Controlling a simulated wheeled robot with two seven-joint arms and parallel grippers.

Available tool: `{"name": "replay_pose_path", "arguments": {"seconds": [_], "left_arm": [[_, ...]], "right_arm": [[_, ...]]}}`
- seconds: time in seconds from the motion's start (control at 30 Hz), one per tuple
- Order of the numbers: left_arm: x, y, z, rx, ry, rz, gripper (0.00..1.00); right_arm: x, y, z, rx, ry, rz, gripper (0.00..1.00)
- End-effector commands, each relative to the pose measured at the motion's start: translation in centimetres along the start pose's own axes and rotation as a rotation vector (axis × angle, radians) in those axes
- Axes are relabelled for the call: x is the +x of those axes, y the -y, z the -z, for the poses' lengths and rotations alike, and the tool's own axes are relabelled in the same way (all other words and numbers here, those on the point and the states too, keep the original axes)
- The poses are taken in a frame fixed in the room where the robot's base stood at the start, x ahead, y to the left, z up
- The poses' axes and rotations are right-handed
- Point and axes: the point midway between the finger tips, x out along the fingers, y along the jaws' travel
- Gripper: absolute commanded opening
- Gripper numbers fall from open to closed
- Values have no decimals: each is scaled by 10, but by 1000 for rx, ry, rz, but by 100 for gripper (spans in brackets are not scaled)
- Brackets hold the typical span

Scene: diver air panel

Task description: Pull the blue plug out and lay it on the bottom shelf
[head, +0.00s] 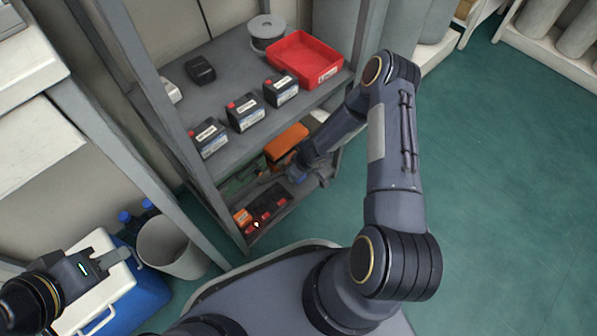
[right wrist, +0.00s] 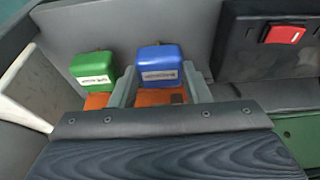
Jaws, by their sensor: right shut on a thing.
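The blue plug (right wrist: 158,66) shows in the right wrist view, with a pale label on its face. My right gripper (right wrist: 160,88) is shut on it, one grey finger on each side. An orange part with a dark patch is just below the blue plug; I cannot tell whether the plug is seated in it. In the head view my right arm reaches into the lower part of the shelf unit, and its fingertips are hidden. My left gripper (head: 103,262) is open and empty at the lower left, above a blue cooler.
A green plug (right wrist: 94,68) stands close left of the blue one. A dark box with a red switch (right wrist: 285,34) is at the right. The upper shelf holds several batteries (head: 245,111) and a red tray (head: 303,60). A bin (head: 168,246) stands left of the unit.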

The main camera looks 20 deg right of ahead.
Motion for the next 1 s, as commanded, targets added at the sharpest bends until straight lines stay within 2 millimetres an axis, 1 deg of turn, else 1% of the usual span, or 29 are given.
{"name": "replay_pose_path", "arguments": {"seconds": [0.17, 0.2, 0.3, 0.4, 0.63, 0.7, 0.77, 1.0], "left_arm": [[1, 1, -1, 0, 0, 0, 36], [1, 1, -1, 0, 0, 0, 36], [1, 0, -1, 0, 0, 0, 36], [1, 0, -1, 0, 0, 0, 36], [1, 0, 0, 0, 0, 0, 36], [-1, 0, 0, 0, 0, 0, 36], [-4, -2, 2, 0, 0, 0, 36], [-23, -10, 12, 0, 0, 0, 36]], "right_arm": [[2, 0, 0, 0, 0, 0, 15], [2, 0, 0, 0, 0, 0, 44], [2, 0, 0, 1, 0, 0, 57], [2, 0, 0, 0, 0, 0, 68], [2, 0, 0, 0, 0, 0, 68], [-2, 0, 0, -1, -1, 0, 68], [-9, 0, 1, -3, -1, -1, 68], [-51, 0, 2, -3, -1, -1, 68]]}}
